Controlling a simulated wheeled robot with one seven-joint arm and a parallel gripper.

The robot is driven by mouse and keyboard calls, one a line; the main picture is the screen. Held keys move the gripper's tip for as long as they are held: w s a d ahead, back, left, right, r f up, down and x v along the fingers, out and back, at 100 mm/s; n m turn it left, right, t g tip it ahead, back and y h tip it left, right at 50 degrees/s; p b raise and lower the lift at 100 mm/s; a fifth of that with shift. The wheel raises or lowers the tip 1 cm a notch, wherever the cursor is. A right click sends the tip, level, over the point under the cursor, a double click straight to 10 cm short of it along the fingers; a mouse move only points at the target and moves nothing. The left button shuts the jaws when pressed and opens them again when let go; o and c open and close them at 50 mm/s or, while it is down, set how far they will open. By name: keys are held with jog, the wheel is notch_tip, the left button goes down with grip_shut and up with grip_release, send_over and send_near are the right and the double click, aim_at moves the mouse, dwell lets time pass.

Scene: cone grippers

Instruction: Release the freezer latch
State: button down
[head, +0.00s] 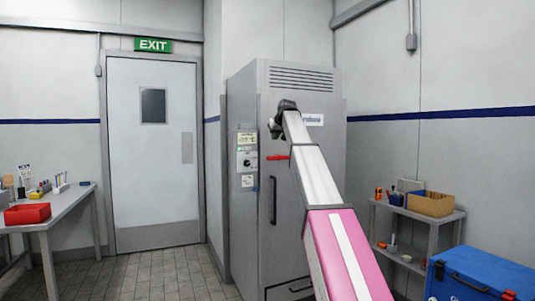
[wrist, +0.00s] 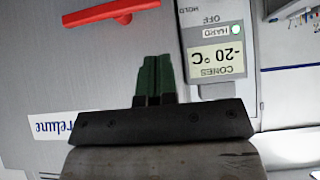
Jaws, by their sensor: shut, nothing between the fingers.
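The freezer (head: 262,100) is a tall grey cabinet with its door shut. Its red latch (head: 277,157) is a short bar on the front, near the left edge, above a dark vertical handle (head: 273,200). In the wrist view, which looks upside down, the latch (wrist: 100,14) lies at the top left, slightly tilted, its far end cut off. My gripper (wrist: 155,60) has its green fingers shut together and empty, their tips below the latch in that picture and apart from it. In the head view my gripper (head: 275,128) is above the latch, partly hidden by my wrist.
A control panel (head: 246,152) with a dial sits beside the latch; in the wrist view the panel (wrist: 213,45) reads -20 °C. A workbench (head: 70,207) stands left and a shelf (head: 430,217) right. A blue box (head: 475,272) is at front right. Floor by the exit door is clear.

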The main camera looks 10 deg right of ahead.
jog(key=shift+w+r, duration=0.2)
jog(key=shift+r, duration=0.4)
jog(key=shift+w+r, duration=0.15)
jog(key=shift+r, duration=0.4)
jog(key=shift+w+a+f, duration=0.1)
jog(key=shift+s+d+f+x, duration=0.1)
jog(key=shift+s+f+x, duration=0.2)
jog(key=shift+x, duration=1.8)
jog(key=shift+s+d+f+x, duration=0.15)
jog(key=shift+s+f+x, duration=0.2)
jog(key=shift+x, duration=1.75)
jog(key=shift+s+d+f+x, duration=0.1)
jog(key=shift+s+f+x, duration=0.2)
jog(key=shift+x, duration=1.8)
